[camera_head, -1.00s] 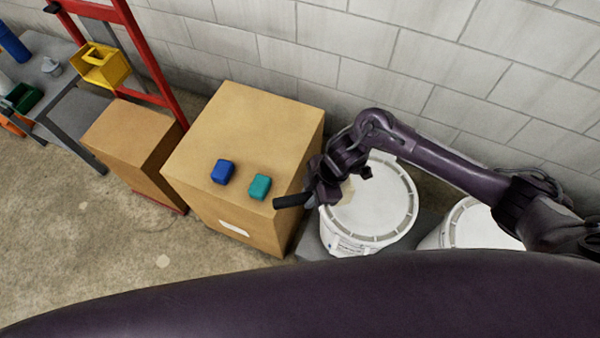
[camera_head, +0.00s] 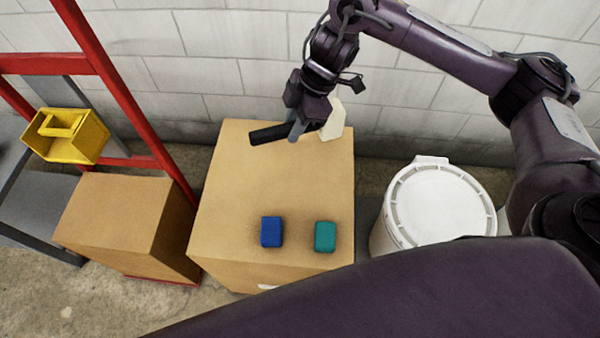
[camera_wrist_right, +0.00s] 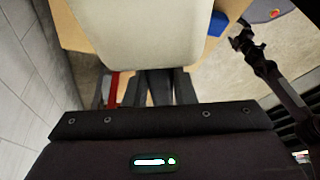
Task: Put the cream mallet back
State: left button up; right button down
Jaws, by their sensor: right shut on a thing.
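The mallet has a black handle (camera_head: 270,134) and a cream head (camera_head: 334,120). My right gripper (camera_head: 294,124) is shut on the mallet and holds it over the back part of the large cardboard box (camera_head: 225,195). The handle points left and the head is on the right, partly behind the gripper. In the right wrist view the cream head (camera_wrist_right: 140,35) fills the top middle, in front of the fingers. A dark jointed part (camera_wrist_right: 250,55) at the right of that view appears to be my left gripper; its jaws are too small to read.
A blue block (camera_head: 271,231) and a teal block (camera_head: 325,236) sit near the box's front edge. A white lidded bucket (camera_head: 440,205) stands to the right. A smaller box (camera_head: 115,210), red frame (camera_head: 128,95) and yellow bin (camera_head: 75,148) are left. The box top's middle is clear.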

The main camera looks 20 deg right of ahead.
jog(key=shift+w+f, duration=0.1)
jog(key=shift+f, duration=0.25)
jog(key=shift+f+b, duration=0.45)
jog(key=shift+f, duration=0.3)
notch_tip(320, 180, down, 13)
jog(key=b, duration=0.4)
jog(key=shift+f+b, duration=0.15)
jog(key=shift+b, duration=0.25)
notch_tip(320, 180, down, 4)
jog(key=shift+r+b, duration=0.15)
jog(key=shift+b, duration=0.65)
pick_arm(q)
jog(key=w+d+r, duration=0.1)
jog(key=w+d, duration=0.1)
jog(key=w, duration=0.5)
jog(key=w+d+r, duration=0.2)
jog(key=w, duration=0.4)
jog(key=shift+w+d+t, duration=0.3)
jog(key=shift+w, duration=0.05)
pick_arm(e)
jog(key=shift+f, duration=0.2)
jog(key=shift+f, duration=0.1)
